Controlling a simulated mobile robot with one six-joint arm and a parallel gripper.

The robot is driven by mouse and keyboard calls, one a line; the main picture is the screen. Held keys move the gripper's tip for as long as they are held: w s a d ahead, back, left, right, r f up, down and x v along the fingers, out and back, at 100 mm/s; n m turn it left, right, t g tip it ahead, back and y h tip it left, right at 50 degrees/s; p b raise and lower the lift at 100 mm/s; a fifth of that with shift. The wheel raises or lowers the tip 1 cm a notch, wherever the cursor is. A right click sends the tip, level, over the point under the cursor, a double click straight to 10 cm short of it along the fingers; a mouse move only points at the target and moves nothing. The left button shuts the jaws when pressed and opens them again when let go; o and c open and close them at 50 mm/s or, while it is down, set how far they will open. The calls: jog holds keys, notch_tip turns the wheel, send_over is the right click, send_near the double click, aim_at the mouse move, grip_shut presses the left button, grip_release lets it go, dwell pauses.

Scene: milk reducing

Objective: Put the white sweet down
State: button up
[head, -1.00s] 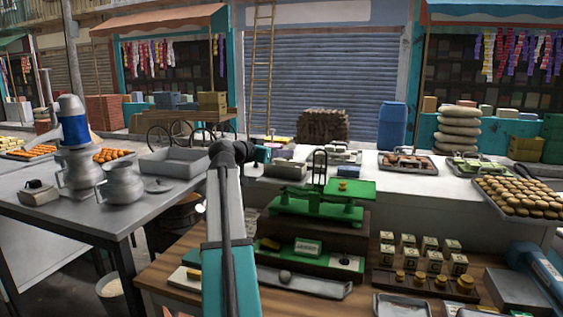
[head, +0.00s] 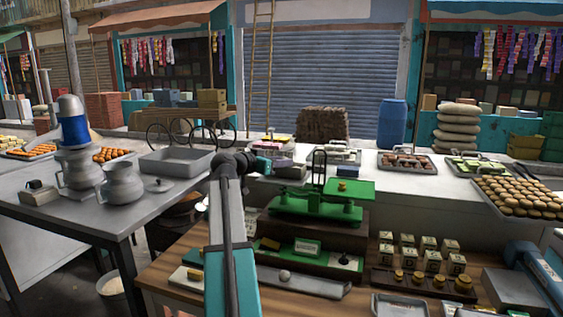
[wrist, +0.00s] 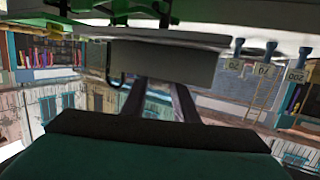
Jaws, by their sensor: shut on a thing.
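My gripper (head: 262,165) is beyond the green balance scale's left end in the head view, over the white counter. In the wrist view, which looks upside down, its two dark fingers (wrist: 160,98) reach to a pale grey, shaded block (wrist: 160,65) and are shut on it. I take this block to be the white sweet; its far side is hidden. In the head view I cannot make the sweet out clearly at the fingertips. The green balance scale (head: 312,208) stands on a dark wooden stand to the right of my arm.
Trays of sweets, including a tray of brown sweets (head: 519,197), stand along the counter (head: 410,195). A grey tray (head: 305,287) with a pale ball lies below the scale. Several labelled weights (head: 455,262) stand at right. Steel pots (head: 120,187) stand on the left table.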

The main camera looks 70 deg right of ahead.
jog(key=shift+f+b, duration=0.6)
jog(key=shift+b, duration=0.2)
jog(key=o, duration=1)
jog(key=shift+r, duration=0.2)
jog(key=shift+r+p, duration=0.55)
jog(key=shift+p, duration=0.4)
jog(key=b+v, duration=0.2)
jog(key=v, duration=1)
jog(key=shift+f, duration=0.1)
dwell(1.3)
